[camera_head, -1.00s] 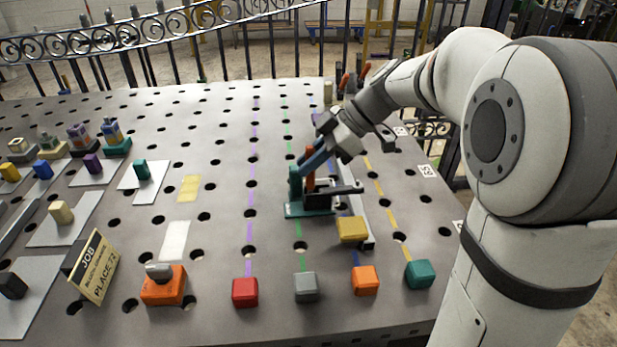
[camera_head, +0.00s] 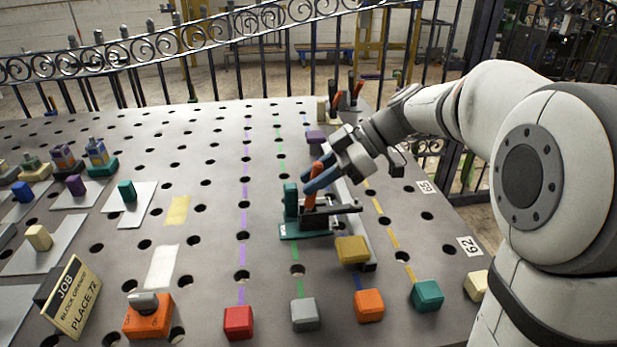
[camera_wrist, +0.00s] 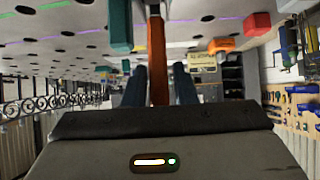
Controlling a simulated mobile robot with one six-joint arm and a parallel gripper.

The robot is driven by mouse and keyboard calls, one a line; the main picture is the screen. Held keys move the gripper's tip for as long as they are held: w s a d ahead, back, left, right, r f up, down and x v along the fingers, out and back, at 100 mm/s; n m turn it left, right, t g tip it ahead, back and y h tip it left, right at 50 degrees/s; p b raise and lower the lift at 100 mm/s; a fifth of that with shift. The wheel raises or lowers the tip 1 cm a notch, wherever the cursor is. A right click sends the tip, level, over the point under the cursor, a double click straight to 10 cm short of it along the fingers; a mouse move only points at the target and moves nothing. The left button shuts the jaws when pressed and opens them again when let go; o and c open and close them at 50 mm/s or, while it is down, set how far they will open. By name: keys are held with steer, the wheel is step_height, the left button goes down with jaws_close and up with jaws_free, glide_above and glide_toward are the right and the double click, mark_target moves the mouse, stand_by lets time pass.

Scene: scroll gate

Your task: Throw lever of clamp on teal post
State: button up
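The clamp with the teal post (camera_head: 291,203) stands on a teal base (camera_head: 300,231) near the middle of the table. Its dark metal body (camera_head: 330,214) reaches right of the post. Its orange lever (camera_head: 313,188) stands up, leaning a little right. My gripper (camera_head: 316,184) is at the lever's upper part, its blue-grey fingers pointing down-left. In the wrist view the orange lever (camera_wrist: 157,62) stands between the two fingers (camera_wrist: 159,86), with a narrow gap on its right side. The fingers look open around it. The teal post (camera_wrist: 121,25) shows left of the lever.
A yellow block (camera_head: 351,250) sits just in front of the clamp by a grey rail. Red (camera_head: 238,322), grey (camera_head: 305,315), orange (camera_head: 369,305) and teal (camera_head: 427,295) blocks line the front.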

steer(key=shift+o, duration=1.2)
steer(key=shift+s+a, duration=0.1)
steer(key=v, duration=0.7)
steer(key=shift+d+r+p, duration=0.2)
steer(key=shift+d+p, duration=0.15)
steer(key=shift+p, duration=0.05)
